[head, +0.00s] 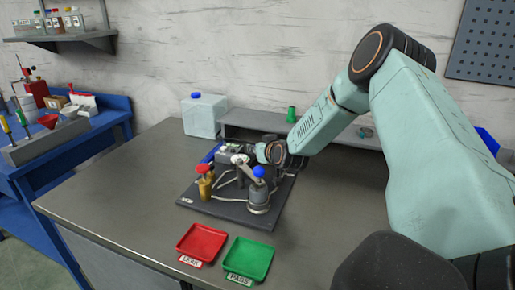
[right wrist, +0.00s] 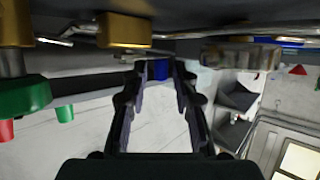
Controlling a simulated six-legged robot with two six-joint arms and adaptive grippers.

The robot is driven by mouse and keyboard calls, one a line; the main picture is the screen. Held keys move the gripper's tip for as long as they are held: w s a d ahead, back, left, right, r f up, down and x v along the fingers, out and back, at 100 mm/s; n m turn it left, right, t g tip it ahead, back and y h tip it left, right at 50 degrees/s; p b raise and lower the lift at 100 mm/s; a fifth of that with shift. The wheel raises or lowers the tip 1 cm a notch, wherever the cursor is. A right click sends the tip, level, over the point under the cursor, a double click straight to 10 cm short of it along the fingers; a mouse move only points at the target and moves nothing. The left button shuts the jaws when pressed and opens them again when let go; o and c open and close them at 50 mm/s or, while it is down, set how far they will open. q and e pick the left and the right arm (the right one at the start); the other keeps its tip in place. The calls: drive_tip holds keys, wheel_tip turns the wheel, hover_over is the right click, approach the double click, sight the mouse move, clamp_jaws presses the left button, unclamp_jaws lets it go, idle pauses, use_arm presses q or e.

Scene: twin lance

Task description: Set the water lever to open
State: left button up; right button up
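A dark board (head: 225,213) on the bench carries a small rig. At its front right stands a grey cylinder (head: 258,200) with a pale lever arm and blue ball knob (head: 259,172); this may be the water lever, though no readable label confirms it. A brass valve with a red handle (head: 203,170) stands at the board's left. My right arm reaches over the rig from the right. My right gripper's fingers are apart in the right wrist view (right wrist: 160,75), with no object clearly held; a blue patch shows between the tips. My left gripper is not in view.
A red tray (head: 202,243) and a green tray (head: 248,260) lie in front of the board. A white jug with a blue cap (head: 204,115) stands behind it, beside a low grey shelf (head: 255,120). The bench left of the board is clear.

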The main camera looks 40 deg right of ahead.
drive_tip(key=shift+o, duration=0.4)
drive_tip(key=shift+s, duration=0.1)
drive_tip(key=v, duration=0.5)
drive_tip(key=shift+r, duration=0.1)
drive_tip(key=shift+s+r, duration=0.1)
drive_tip(key=shift+s, duration=0.2)
drive_tip(key=shift+v, duration=0.8)
drive_tip(key=shift+a, duration=0.1)
